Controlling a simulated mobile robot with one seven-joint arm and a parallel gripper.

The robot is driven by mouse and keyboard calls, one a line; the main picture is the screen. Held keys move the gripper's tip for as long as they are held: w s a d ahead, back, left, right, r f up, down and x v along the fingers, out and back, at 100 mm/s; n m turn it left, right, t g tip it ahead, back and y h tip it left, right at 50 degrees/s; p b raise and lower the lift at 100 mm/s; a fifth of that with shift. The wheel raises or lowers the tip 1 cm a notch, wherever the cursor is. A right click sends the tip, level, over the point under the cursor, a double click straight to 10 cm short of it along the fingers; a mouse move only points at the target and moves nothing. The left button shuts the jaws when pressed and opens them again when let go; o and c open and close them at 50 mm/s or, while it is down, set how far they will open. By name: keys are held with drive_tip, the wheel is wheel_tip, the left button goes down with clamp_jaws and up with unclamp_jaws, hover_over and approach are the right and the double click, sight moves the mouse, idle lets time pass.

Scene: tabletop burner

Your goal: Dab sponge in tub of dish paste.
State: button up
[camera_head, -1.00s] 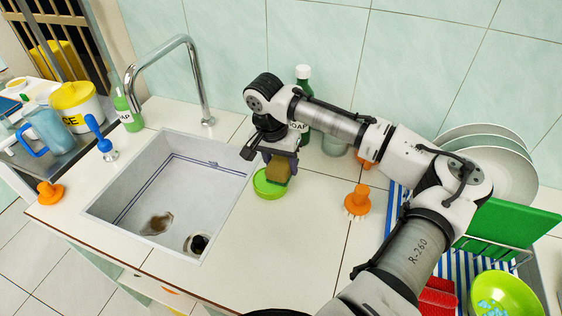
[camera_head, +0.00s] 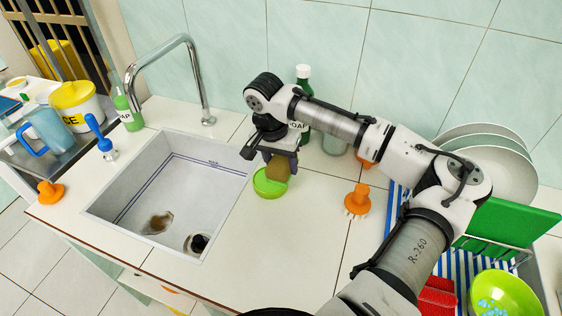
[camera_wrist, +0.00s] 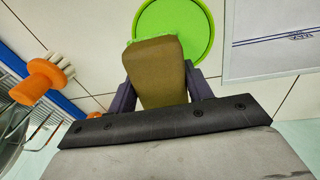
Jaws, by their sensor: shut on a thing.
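The sponge (camera_wrist: 158,70) is a brown-yellow block held between the two purple fingers of my gripper (camera_wrist: 160,85) in the wrist view. The tub of dish paste (camera_wrist: 194,22) is a round bright green tub, and the far end of the sponge overlaps it. In the head view my gripper (camera_head: 277,166) points down at the tub (camera_head: 266,188) on the counter, right of the sink. The sponge (camera_head: 279,174) is at the tub's back right side, tilted. A little green shows along the sponge's far edge in the wrist view. Whether it touches the paste is hard to tell.
The sink (camera_head: 170,190) lies left of the tub. An orange brush (camera_head: 358,200) stands to the right on the counter. A green soap bottle (camera_head: 303,95) stands behind my arm. A dish rack with plates (camera_head: 490,150) is at the right. The front counter is clear.

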sight(281, 160)
drive_tip(key=shift+r+p, duration=3.55)
drive_tip(key=shift+r, duration=0.5)
drive_tip(key=shift+f, duration=0.1)
